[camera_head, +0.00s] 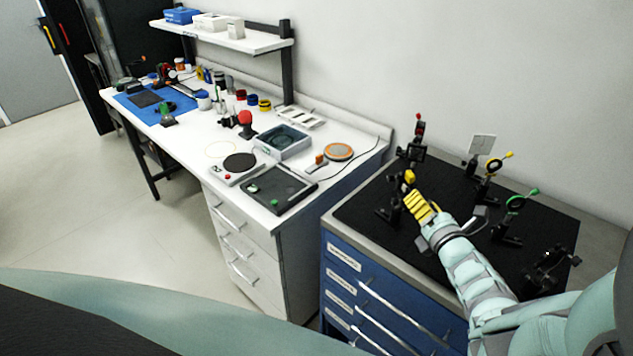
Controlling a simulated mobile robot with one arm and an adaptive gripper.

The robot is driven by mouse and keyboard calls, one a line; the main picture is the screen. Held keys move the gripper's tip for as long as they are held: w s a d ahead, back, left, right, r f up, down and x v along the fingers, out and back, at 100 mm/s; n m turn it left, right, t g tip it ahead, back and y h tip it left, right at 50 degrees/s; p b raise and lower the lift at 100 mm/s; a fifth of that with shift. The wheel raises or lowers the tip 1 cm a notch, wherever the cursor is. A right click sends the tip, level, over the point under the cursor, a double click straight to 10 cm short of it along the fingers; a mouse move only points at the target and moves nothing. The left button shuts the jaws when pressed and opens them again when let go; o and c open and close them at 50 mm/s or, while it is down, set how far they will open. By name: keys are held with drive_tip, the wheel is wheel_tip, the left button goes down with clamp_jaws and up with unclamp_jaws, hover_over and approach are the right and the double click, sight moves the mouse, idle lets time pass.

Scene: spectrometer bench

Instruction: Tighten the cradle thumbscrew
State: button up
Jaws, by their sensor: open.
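My gripper (413,200) is over the left part of the black optical board (440,262), with my arm reaching in from the lower right. It is open, and no object shows between its fingers. Its fingertips are close to a dark upright mount (394,210), with a yellow knob-like part (409,176) just above them. I cannot tell whether they touch. The cradle thumbscrew is too small or hidden to pick out for certain. Part of the mount is hidden behind my gripper.
On the board, a red-topped post (419,130) stands at the back left. A white bench (335,185) with tools and trays is at left.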

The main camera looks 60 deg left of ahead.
drive_tip(key=shift+x, duration=0.85)
drive_tip(key=shift+s+a, duration=0.1)
drive_tip(key=shift+a, duration=0.05)
drive_tip(key=shift+c, duration=0.2)
clamp_jaws()
